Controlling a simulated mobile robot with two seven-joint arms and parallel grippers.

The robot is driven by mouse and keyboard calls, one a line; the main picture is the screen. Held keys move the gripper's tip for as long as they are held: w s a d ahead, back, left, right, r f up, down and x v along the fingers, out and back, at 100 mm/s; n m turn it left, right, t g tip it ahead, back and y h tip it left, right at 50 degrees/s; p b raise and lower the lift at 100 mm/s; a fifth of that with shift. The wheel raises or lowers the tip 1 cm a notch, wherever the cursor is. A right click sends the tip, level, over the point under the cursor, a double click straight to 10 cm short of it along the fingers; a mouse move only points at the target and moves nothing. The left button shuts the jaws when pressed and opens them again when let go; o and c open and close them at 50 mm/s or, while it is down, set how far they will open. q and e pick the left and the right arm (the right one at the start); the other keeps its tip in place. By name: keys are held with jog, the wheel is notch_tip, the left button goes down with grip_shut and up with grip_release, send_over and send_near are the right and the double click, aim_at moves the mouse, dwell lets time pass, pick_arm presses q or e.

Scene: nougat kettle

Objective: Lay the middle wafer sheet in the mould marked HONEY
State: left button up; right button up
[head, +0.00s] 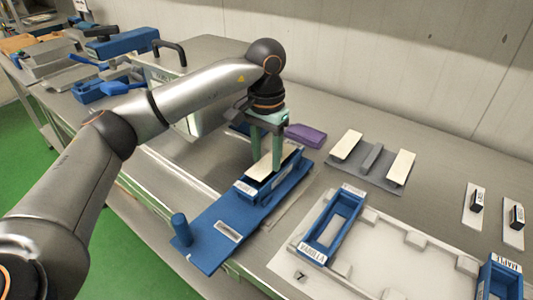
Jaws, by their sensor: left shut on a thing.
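My left gripper (266,158) points down at the middle of the view and is shut on a cream wafer sheet (264,168). The sheet is over a small blue mould (262,191) on a long blue board; I cannot tell whether it touches the mould. The mould's white label is too small to read, so I cannot confirm HONEY. A grey rack (371,160) to the right has one wafer sheet at its left (346,145) and one at its right (401,164); its middle place is bare. My right gripper is out of view.
The blue board (208,240) has an upright knob (181,229) at its near end. A purple block (306,135) lies behind the gripper. A pale tray (372,252) holds the VANILLA mould (328,232) and the MAPLE mould (499,283). Two small labelled blocks stand at far right.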

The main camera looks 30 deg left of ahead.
pick_arm(q)
jog(key=o, duration=1.4)
jog(key=shift+c, duration=0.2)
jog(key=shift+o, duration=0.4)
jog(key=shift+o, duration=0.7)
